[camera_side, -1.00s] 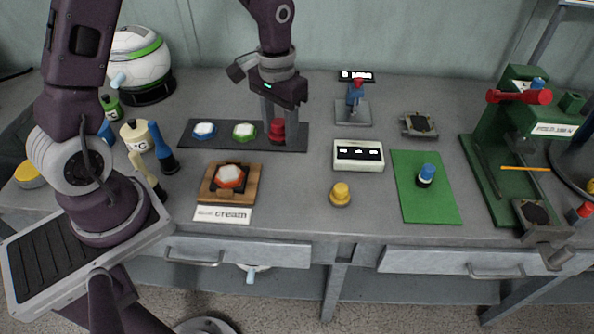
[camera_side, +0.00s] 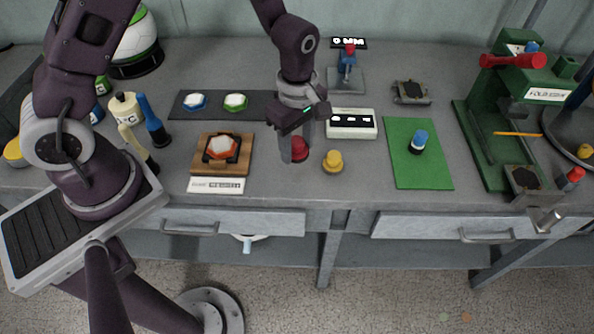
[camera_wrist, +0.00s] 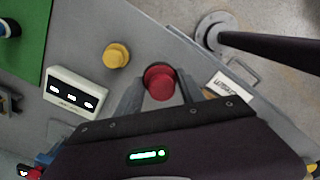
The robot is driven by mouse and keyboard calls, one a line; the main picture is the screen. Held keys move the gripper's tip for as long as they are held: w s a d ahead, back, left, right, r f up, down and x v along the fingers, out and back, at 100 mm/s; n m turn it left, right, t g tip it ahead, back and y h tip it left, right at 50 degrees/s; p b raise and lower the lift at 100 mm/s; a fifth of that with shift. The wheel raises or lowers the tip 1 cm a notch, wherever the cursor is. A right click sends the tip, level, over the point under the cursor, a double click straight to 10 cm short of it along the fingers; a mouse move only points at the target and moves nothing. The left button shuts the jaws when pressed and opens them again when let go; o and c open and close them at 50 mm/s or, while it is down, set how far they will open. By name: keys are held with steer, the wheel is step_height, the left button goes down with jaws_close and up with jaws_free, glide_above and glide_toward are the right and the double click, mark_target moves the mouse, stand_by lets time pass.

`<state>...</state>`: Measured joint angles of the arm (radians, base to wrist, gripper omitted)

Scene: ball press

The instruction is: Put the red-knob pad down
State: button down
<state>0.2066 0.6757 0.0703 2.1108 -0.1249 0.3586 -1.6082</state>
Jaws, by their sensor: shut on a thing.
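The red-knob pad (camera_side: 300,149) is between the fingers of my gripper (camera_side: 294,150), over the grey bench just left of the yellow knob (camera_side: 333,161). My gripper is shut on it. In the wrist view the round red knob (camera_wrist: 159,81) shows between the two fingers, with the yellow knob (camera_wrist: 117,55) apart from it. The pad's underside is hidden, so I cannot tell whether it touches the bench.
A wooden board (camera_side: 200,168) with a red-and-white hexagonal piece (camera_side: 220,147) lies to the left. A green mat (camera_side: 418,175) with a blue-topped knob (camera_side: 419,141) and a green press (camera_side: 500,120) are to the right.

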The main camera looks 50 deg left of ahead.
mark_target(297, 176)
step_height(297, 176, down, 7)
steer(key=shift+f, duration=0.15)
steer(key=shift+f, duration=0.3)
steer(key=c, duration=0.7)
jaws_free()
steer(key=r, duration=0.7)
steer(key=shift+s+a+r, duration=0.2)
steer(key=shift+s+a, duration=0.05)
steer(key=shift+a, duration=0.05)
step_height(297, 176, up, 10)
steer(key=s+m+t, duration=0.1)
steer(key=m, duration=0.3)
steer(key=s+a+r+m+t, duration=0.1)
steer(key=s+r+m, duration=0.3)
steer(key=s+r, duration=0.1)
steer(key=s+a+r+m+t, duration=0.2)
steer(key=s+r+m, duration=0.3)
steer(key=s, duration=0.1)
steer(key=s+a+r+m+t, duration=0.1)
steer(key=s+r+m, duration=0.4)
steer(key=s, duration=0.1)
steer(key=shift+s+a+r+t, duration=0.15)
steer(key=shift+s+a+t, duration=0.1)
steer(key=shift+a+t, duration=0.1)
